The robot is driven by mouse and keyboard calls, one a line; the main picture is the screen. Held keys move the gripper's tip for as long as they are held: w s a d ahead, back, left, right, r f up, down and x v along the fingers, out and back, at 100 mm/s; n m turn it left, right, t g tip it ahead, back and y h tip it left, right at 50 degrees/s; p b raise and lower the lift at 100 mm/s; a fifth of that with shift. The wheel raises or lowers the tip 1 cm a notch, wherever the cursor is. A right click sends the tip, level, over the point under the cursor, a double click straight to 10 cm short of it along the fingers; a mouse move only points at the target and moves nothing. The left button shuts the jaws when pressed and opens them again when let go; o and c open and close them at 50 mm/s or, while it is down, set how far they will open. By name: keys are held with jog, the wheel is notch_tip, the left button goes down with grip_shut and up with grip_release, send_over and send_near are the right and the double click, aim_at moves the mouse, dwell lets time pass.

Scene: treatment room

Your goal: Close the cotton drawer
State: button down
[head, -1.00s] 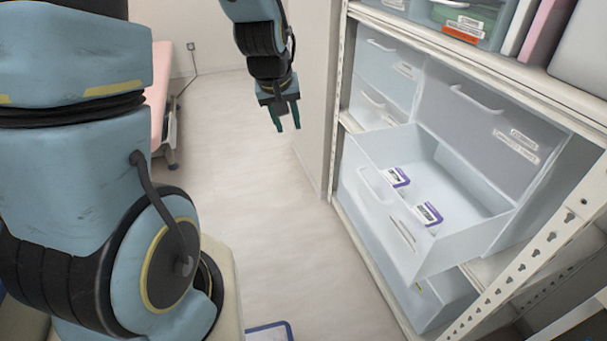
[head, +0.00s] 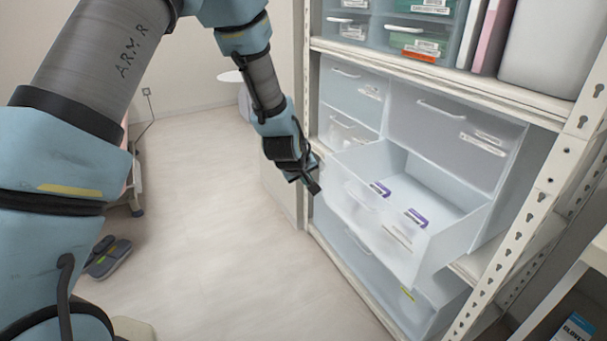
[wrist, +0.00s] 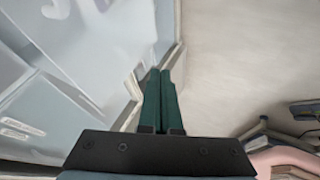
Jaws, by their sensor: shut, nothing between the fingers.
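A pale translucent drawer (head: 420,262) on the right of the head view is pulled well out of its shelf unit. It holds purple-and-white packs, and its front has a bar handle; its label is too blurred to read. My gripper (head: 315,187) is shut and empty, just left of the drawer's front left corner in the head view. Whether it touches the drawer I cannot tell. In the wrist view the green fingers (wrist: 159,76) are together, beside pale panels on the left. Which panel is the open drawer's front is unclear there.
Shut drawers sit left of, behind and below the open one. A white perforated post (head: 530,200) stands to its right. The shelf above (head: 450,75) carries bins and binders. Slippers (head: 108,257) lie on the floor at left; the floor between is clear.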

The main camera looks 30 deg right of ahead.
aim_at(326, 186)
jog(key=shift+w+d+f+p, duration=0.1)
jog(key=shift+d+f+p, duration=0.2)
jog(key=shift+d, duration=0.6)
jog(key=shift+w+d+f+p, duration=0.15)
jog(key=shift+d+f, duration=0.2)
jog(key=shift+d, duration=0.5)
jog(key=shift+w+d+f+p, duration=0.1)
jog(key=shift+d+f+p, duration=0.2)
jog(key=shift+d, duration=0.6)
